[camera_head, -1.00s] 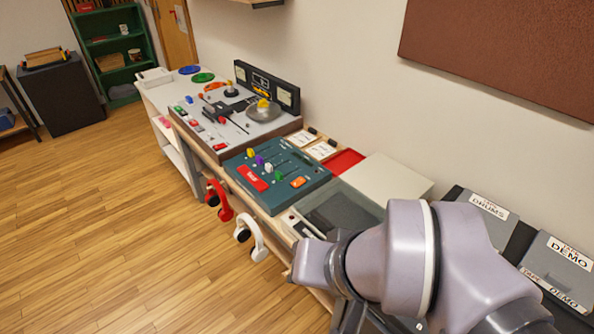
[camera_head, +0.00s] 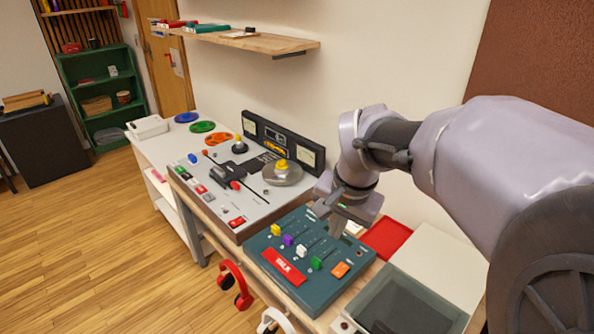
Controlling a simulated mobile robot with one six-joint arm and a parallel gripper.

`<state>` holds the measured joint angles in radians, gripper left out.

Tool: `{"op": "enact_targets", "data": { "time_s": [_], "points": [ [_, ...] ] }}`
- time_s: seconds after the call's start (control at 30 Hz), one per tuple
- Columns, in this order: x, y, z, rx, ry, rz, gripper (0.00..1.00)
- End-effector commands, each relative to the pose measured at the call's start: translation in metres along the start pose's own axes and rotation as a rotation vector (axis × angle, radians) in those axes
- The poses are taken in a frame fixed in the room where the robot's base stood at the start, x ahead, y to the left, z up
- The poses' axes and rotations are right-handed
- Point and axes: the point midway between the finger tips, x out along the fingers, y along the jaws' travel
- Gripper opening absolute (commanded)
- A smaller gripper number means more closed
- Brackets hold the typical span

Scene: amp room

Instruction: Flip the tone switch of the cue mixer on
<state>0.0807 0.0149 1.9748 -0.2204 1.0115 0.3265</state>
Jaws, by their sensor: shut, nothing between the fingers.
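A teal mixer panel (camera_head: 262,243), which looks like the cue mixer, lies on the bench with yellow, purple, white and green slider knobs. It has a red TALK button (camera_head: 284,266) and an orange switch (camera_head: 340,270) at its right front corner. I cannot read which control is the tone switch, or tell its position. My gripper (camera_head: 336,226) points down over the back right part of the panel, behind the orange switch. Its jaws are shut with nothing held. The fingertips are small and partly blend with the panel, so contact is unclear. My gripper hides part of the panel's back edge.
A larger grey console (camera_head: 222,205) with levers and buttons stands left of the panel. A red tray (camera_head: 386,237) lies behind right, and a dark clear-lidded box (camera_head: 400,305) at right. Red headphones (camera_head: 235,284) hang in front. A wall shelf (camera_head: 245,42) is above.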

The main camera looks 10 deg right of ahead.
Motion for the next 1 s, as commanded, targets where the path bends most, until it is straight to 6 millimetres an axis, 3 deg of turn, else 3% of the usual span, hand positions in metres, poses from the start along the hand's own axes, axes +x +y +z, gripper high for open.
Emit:
{"op": "enact_targets", "data": {
  "time_s": [0.1, 0.2, 0.3, 0.4, 0.53, 0.87, 1.0],
  "points": [
    [0.055, -0.006, -0.047, 0.086, -0.030, 0.080, 0.00],
    [0.106, -0.005, -0.079, 0.154, -0.045, 0.144, 0.00],
    [0.150, 0.000, -0.100, 0.210, -0.054, 0.193, 0.00],
    [0.181, 0.006, -0.111, 0.245, -0.058, 0.225, 0.00],
    [0.198, 0.010, -0.116, 0.265, -0.060, 0.243, 0.00],
    [0.201, 0.010, -0.116, 0.266, -0.060, 0.244, 0.00],
    [0.219, 0.015, -0.114, 0.265, -0.061, 0.244, 0.00]
  ]
}}
